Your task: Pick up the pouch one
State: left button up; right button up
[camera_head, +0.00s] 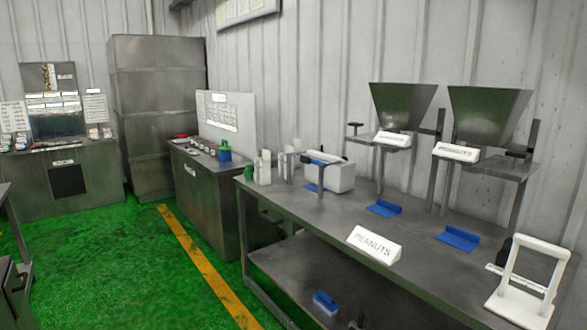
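I cannot make out for sure which thing is the pouch. Two flat blue objects with a raised edge lie on the metal table: one blue object (384,208) near the middle and another blue object (460,238) farther right. They could be pouches or trays; they are too small to tell. Upright white pieces (264,167) stand at the table's far left end, beside a white machine (337,174). Neither of my grippers is in view.
The metal table (310,215) carries two hoppers (403,105), a white "PEANUTS" sign (374,245) and a white frame (525,282). A blue item (325,302) lies on its lower shelf. A cabinet (207,192) stands beyond. Green floor (120,260) with a yellow line is clear.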

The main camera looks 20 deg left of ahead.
aim_at(262, 166)
jog(key=i+j, duration=0.5)
jog(key=j, duration=0.15)
jog(key=i+j, duration=0.55)
jog(key=k+j+u, duration=0.05)
jog(key=j, duration=0.05)
